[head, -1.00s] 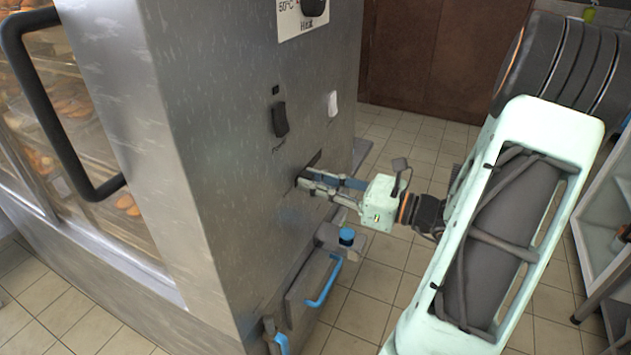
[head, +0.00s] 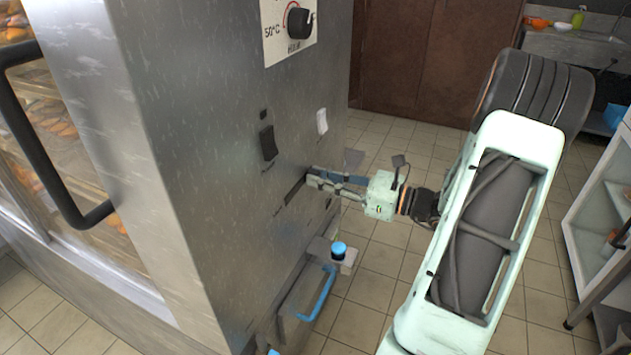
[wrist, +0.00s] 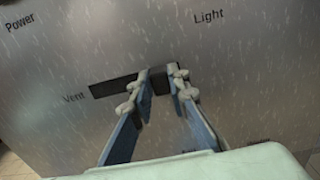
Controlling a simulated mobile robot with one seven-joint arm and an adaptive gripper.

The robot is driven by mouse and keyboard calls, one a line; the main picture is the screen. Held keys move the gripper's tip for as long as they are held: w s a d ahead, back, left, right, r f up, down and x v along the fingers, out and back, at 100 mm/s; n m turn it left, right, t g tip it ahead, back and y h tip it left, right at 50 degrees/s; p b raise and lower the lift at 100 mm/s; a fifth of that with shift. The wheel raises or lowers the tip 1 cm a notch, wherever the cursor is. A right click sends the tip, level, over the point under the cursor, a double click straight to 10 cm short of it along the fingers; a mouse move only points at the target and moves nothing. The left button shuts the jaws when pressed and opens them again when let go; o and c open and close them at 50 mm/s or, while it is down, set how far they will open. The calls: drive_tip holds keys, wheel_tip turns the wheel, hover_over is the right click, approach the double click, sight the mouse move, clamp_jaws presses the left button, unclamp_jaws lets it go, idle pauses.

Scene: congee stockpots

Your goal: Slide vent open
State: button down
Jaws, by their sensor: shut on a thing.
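The vent is a dark horizontal slot in the steel cabinet's side. It shows in the head view (head: 294,191) and beside its "Vent" label in the wrist view (wrist: 112,87). My gripper (head: 309,175) is at the slot's right end, its fingers pointing at the panel. In the wrist view, my gripper (wrist: 162,78) is shut on the small dark vent slider (wrist: 161,85), which is mostly hidden between the fingertips. The bare slot stretches to the left of the fingers.
A black power switch (head: 268,143) and a white light switch (head: 322,121) sit above the slot. A heat knob (head: 299,21) is higher up. Below my gripper are a blue-capped fitting (head: 338,250) and a blue-handled drawer (head: 305,300).

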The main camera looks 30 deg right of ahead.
drive_tip(key=shift+w+d, duration=0.35)
drive_tip(key=shift+d, duration=0.15)
drive_tip(key=shift+r, duration=0.1)
drive_tip(key=c, duration=1.8)
unclamp_jaws()
drive_tip(key=shift+c, duration=0.2)
drive_tip(key=v, duration=1.2)
